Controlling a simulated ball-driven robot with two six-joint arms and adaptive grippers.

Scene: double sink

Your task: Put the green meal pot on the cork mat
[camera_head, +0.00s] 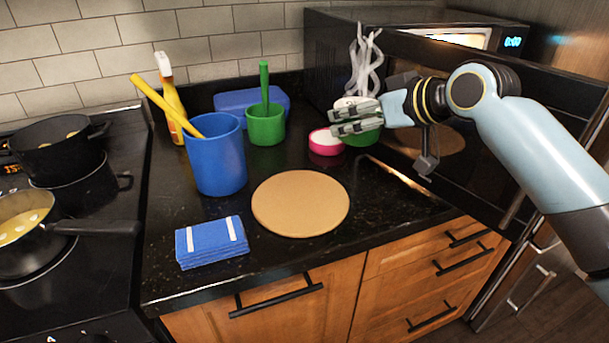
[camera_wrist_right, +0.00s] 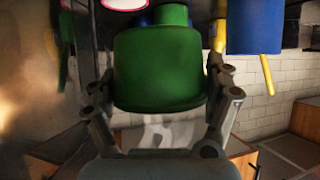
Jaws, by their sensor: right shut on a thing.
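The green meal pot (camera_head: 362,139) is at the back right of the counter, in front of the open microwave, partly hidden behind my right gripper (camera_head: 357,118). Whitish steam rises above it. In the right wrist view the pot (camera_wrist_right: 160,70) fills the space between the two fingers, and my right gripper (camera_wrist_right: 160,112) is shut on it. The head view does not clearly show whether the pot touches the counter. The round cork mat (camera_head: 300,203) lies bare on the black counter, in front and to the left of the pot. My left gripper is not in view.
A pink bowl (camera_head: 326,142) with white contents stands just left of the pot. A blue cup (camera_head: 217,155), another green container (camera_head: 265,125), a spray bottle (camera_head: 171,105) and blue cloths (camera_head: 211,243) are farther left. The microwave (camera_head: 440,90) is behind.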

